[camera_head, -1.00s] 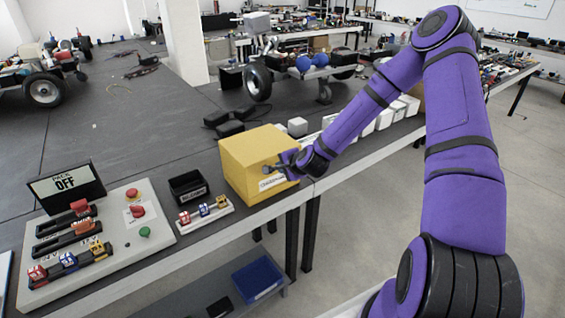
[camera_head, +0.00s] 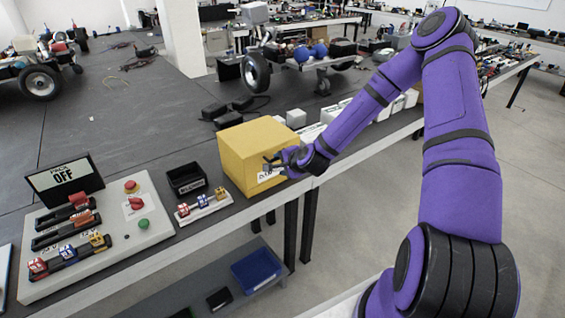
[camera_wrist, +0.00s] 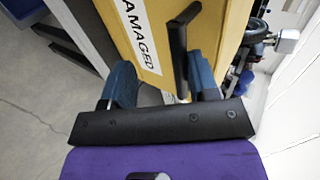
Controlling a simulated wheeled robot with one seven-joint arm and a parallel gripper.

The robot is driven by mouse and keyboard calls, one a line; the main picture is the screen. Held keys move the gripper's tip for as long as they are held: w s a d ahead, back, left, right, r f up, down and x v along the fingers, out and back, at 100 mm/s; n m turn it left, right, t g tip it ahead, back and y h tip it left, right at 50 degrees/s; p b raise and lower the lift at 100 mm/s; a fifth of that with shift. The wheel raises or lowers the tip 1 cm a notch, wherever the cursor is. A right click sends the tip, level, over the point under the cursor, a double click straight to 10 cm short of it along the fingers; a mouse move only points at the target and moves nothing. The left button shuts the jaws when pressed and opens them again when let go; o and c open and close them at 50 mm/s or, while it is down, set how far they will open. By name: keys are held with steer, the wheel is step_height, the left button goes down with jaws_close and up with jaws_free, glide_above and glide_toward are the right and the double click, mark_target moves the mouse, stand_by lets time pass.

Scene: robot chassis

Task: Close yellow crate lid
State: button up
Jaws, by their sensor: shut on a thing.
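The yellow crate (camera_head: 238,157) stands on the dark table near its front edge. Its top looks flat and covered in the head view, and I cannot make out a separate lid edge. A white label reading "DAMAGED" is on its front. My gripper (camera_head: 268,164) is at the crate's front right, shut on part of it. In the wrist view, the yellow face (camera_wrist: 218,25) lies close beyond my gripper (camera_wrist: 163,85), with a dark bar (camera_wrist: 178,60) in front of it. The exact contact is hard to see.
A black bin (camera_head: 187,180) and a small rack of coloured blocks (camera_head: 203,206) stand left of the crate. A control panel (camera_head: 150,235) is further left. White boxes (camera_head: 296,118) sit behind, near my forearm. A blue bin (camera_head: 256,270) is below the table.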

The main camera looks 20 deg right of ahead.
steer(key=shift+s+f, duration=0.15)
steer(key=shift+f, duration=0.05)
steer(key=v, duration=1)
steer(key=shift+s+r, duration=0.2)
steer(key=shift+r, duration=0.2)
steer(key=s+a+r+n+g+h, duration=0.1)
steer(key=s+r+n+g, duration=0.1)
steer(key=s+r+n, duration=0.6)
steer(key=s+a+r+n+g+h, duration=0.2)
steer(key=s+r+n+g, duration=0.15)
steer(key=r, duration=0.85)
steer(key=s+r+n, duration=0.2)
steer(key=s+r, duration=0.4)
steer(key=s, duration=0.2)
steer(key=s+a+r+n+y, duration=0.1)
steer(key=s+r+n, duration=0.1)
steer(key=s+r, duration=0.4)
steer(key=s, duration=0.3)
steer(key=shift+s+a+r, duration=0.2)
steer(key=shift+a+r, duration=0.05)
